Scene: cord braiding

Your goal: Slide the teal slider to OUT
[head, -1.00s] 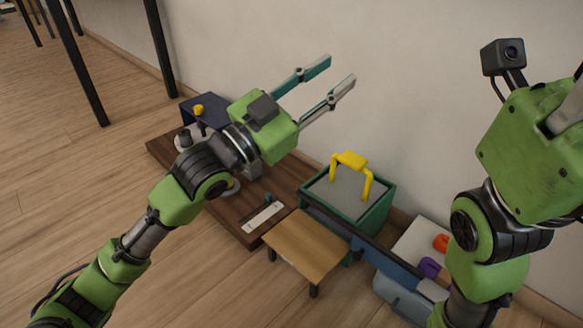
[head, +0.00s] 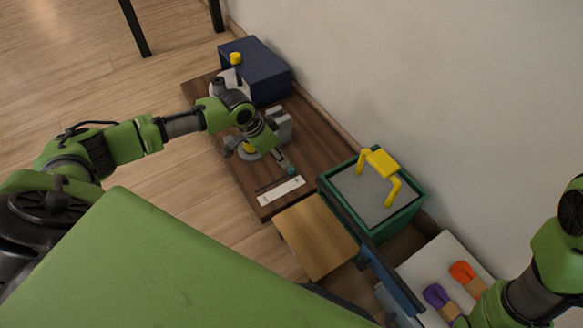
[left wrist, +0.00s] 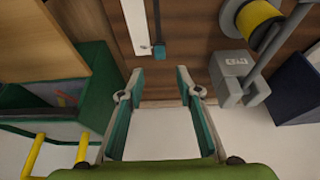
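The teal slider (head: 291,170) is a small knob at the wall-side end of a dark slot beside a white label strip (head: 281,190) on the brown board. The lettering is too small to read. In the left wrist view the teal slider (left wrist: 159,50) sits just beyond the fingertips, roughly centred between them. My left gripper (left wrist: 160,74) is open and empty, its two teal-lined fingers apart and not visibly touching the slider. In the head view my left gripper (head: 280,157) is over the board beside the slider, partly hidden by its own wrist. My right gripper is out of view.
A green box (head: 410,212) with a yellow handle (head: 381,163) stands right of the slider, near the wall. A wooden stand (head: 315,238) is in front. A grey block (left wrist: 232,68) and yellow spool (left wrist: 258,20) are close by. A navy box (head: 262,75) is at the far end.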

